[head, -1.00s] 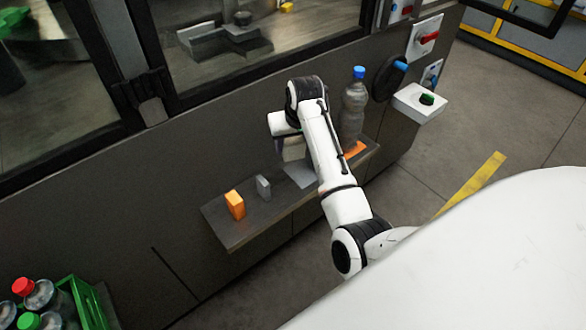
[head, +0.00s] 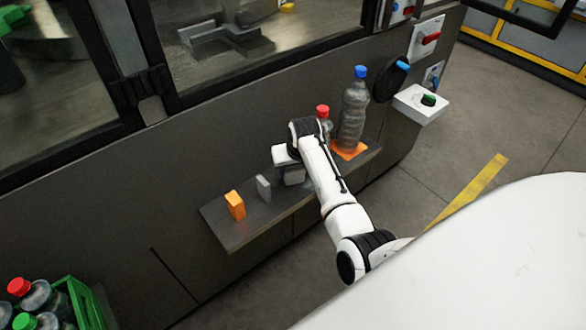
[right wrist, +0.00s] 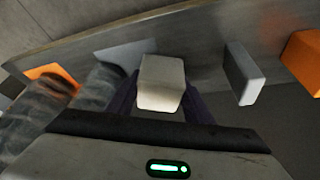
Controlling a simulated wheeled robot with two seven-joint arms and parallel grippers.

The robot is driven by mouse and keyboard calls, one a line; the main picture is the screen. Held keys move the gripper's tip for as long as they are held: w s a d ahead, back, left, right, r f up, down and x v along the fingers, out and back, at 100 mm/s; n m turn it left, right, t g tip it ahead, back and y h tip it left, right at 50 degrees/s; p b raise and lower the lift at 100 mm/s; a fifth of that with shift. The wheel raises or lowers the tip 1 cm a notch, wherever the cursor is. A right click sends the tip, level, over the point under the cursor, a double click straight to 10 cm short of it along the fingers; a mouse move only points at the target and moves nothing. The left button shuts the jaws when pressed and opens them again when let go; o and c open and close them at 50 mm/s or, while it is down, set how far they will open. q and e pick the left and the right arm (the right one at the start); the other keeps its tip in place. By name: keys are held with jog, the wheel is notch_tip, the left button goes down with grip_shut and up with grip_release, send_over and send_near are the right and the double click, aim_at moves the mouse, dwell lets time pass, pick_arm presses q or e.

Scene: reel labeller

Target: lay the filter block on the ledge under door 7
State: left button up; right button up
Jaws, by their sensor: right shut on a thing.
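A pale cream block (right wrist: 161,82), which I take as the filter block, sits between the dark purple fingers of my right gripper (right wrist: 160,100) in the right wrist view. In the head view my right gripper (head: 291,170) is low over the grey ledge (head: 235,232) along the dark machine front, shut on the block, which is partly hidden there. A light grey patch (right wrist: 125,54) on the ledge shows beside the block. I cannot tell whether the block touches the ledge. No door number is readable. My left gripper is not in view.
On the ledge stand an orange box (head: 235,205), a thin grey box (head: 263,188), a blue-capped bottle (head: 353,112) on an orange patch (head: 349,151), and a red-capped bottle (head: 323,112) partly behind my arm. A green crate (head: 88,306) with bottles is at lower left.

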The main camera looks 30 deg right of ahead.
jog(key=o, duration=1)
jog(key=shift+f, duration=0.1)
jog(key=shift+s+r, duration=0.1)
jog(key=shift+r, duration=0.5)
jog(key=p+v, duration=0.2)
jog(key=v, duration=0.8)
jog(key=s+a+f+n+t, duration=0.3)
jog(key=s+a+f, duration=0.2)
jog(key=s+f, duration=0.55)
jog(key=s+a+f+n+y, duration=0.1)
jog(key=s+a, duration=0.3)
jog(key=s, duration=0.1)
jog(key=s+a+f+t+y, duration=0.1)
jog(key=s+a, duration=0.3)
jog(key=s, duration=0.1)
jog(key=s+a+f+n+y, duration=0.1)
jog(key=s+a, duration=0.3)
jog(key=s, duration=0.1)
jog(key=shift+a+f+n+y, duration=0.1)
jog(key=shift+f+n+y, duration=0.05)
jog(key=shift+n+y, duration=0.2)
